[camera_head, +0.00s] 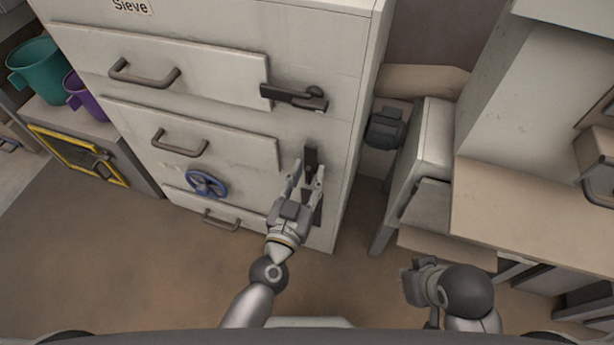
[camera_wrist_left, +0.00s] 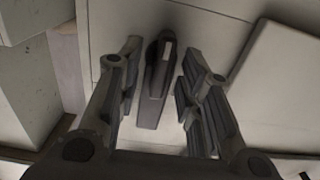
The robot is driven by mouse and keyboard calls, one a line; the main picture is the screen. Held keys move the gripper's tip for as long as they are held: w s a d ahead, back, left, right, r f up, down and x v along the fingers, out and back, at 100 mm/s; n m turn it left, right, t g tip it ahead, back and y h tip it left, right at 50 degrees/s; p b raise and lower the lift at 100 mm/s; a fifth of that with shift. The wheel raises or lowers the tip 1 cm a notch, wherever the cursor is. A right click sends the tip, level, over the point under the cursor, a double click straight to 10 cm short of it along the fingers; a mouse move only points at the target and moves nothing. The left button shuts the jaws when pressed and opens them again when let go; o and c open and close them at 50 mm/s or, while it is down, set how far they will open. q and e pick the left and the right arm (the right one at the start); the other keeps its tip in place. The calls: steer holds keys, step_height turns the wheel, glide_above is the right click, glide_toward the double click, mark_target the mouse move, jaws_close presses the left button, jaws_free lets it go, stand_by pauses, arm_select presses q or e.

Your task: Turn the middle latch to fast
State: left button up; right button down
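The middle latch (camera_head: 311,156) is a dark lever on the right part of the white Sieve cabinet (camera_head: 330,60). It stands upright, beside the right edge of the middle door (camera_head: 230,145) and not across it. My left gripper (camera_head: 308,171) is open, with one finger on each side of the latch and the lower part of the latch hidden. In the left wrist view the latch (camera_wrist_left: 154,85) lies between the spread fingers, with gaps on both sides. My right gripper (camera_head: 418,282) is low at the right, away from the cabinet; its fingers are unclear.
The top latch (camera_head: 293,97) lies across the top door's edge. The bottom latch (camera_head: 318,208) is upright, partly behind my left gripper. A blue handwheel (camera_head: 206,184) sits lower left. A bench (camera_head: 530,205) stands at the right. The floor before the cabinet is clear.

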arm_select(q)
jaws_close()
